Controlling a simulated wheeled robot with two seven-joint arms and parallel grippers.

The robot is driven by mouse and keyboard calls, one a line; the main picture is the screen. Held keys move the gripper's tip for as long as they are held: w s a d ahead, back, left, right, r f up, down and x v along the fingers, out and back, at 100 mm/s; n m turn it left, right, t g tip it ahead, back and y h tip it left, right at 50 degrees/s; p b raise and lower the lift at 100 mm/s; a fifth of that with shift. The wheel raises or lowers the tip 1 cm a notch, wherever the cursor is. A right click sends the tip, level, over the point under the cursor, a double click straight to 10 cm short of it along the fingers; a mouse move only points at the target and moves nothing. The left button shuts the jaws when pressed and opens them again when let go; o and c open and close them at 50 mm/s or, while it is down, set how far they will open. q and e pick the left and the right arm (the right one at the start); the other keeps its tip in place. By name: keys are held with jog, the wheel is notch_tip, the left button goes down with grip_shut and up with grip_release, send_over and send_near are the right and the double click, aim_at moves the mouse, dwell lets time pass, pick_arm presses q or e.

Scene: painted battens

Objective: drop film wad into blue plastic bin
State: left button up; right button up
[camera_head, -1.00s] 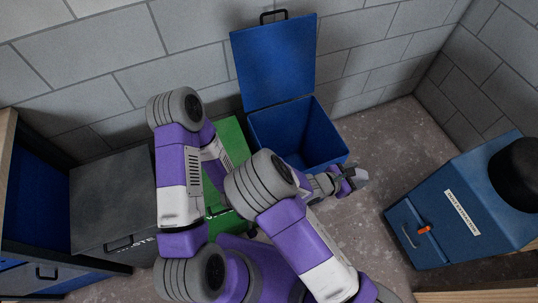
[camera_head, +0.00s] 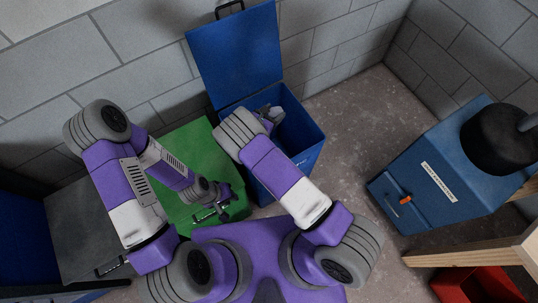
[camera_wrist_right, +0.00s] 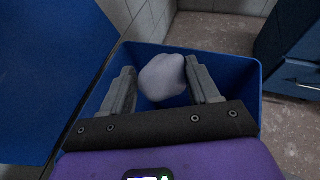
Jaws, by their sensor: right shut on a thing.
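The blue plastic bin (camera_head: 308,134) stands against the back wall with its lid (camera_head: 237,58) raised; its rim also shows in the right wrist view (camera_wrist_right: 246,72). The film wad (camera_wrist_right: 163,78) is a pale grey-lilac lump between the fingers of my right gripper (camera_wrist_right: 164,88), over the open bin. In the head view my right gripper (camera_head: 272,113) is at the bin's mouth, and I cannot make out the wad there. My left gripper (camera_head: 222,211) hangs in front of the green bin; whether its jaws are open is too small to tell.
A green bin (camera_head: 190,145) with a shut lid stands left of the blue one, and a grey bin (camera_head: 82,225) further left. A blue cabinet (camera_head: 425,185) with a black object (camera_head: 497,140) on it is at the right. A red container (camera_head: 478,284) sits at the lower right. Floor right of the blue bin is clear.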

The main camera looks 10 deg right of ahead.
jog(key=shift+w+a+f, duration=0.1)
jog(key=shift+w+f, duration=0.1)
jog(key=shift+f, duration=0.15)
notch_tip(320, 180, down, 6)
jog(key=b, duration=0.3)
jog(key=shift+r+b, duration=0.25)
jog(key=shift+b, duration=0.1)
jog(key=o, duration=1.1)
jog(key=shift+r, duration=0.1)
jog(key=p+v, duration=0.1)
jog(key=v, duration=0.6)
jog(key=shift+s+a, duration=0.2)
jog(key=shift+s, duration=0.05)
